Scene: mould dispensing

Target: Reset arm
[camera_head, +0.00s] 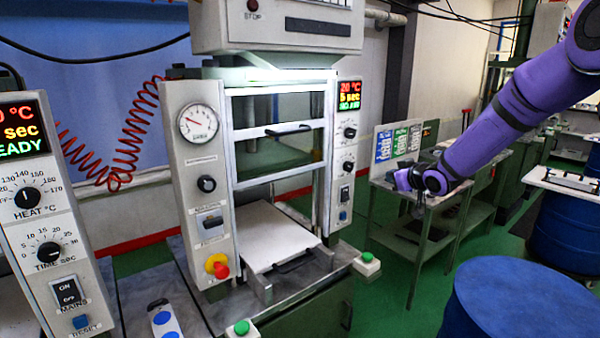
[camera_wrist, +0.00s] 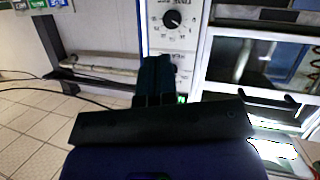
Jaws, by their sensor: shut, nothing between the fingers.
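My arm reaches in from the upper right in the head view, wrapped in purple. My gripper (camera_head: 418,207) hangs at its end, in front of the small side table to the right of the press. It looks small and dark there. In the wrist view my gripper (camera_wrist: 157,75) shows as dark fingers close together, shut and empty. Behind them is a press panel with a black dial (camera_wrist: 172,19).
The press (camera_head: 262,140) stands in the middle with a white plate (camera_head: 270,235) on its bed. A side table (camera_head: 450,200) stands behind my gripper. A blue drum (camera_head: 520,305) fills the lower right. Green floor shows between the press and the drum.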

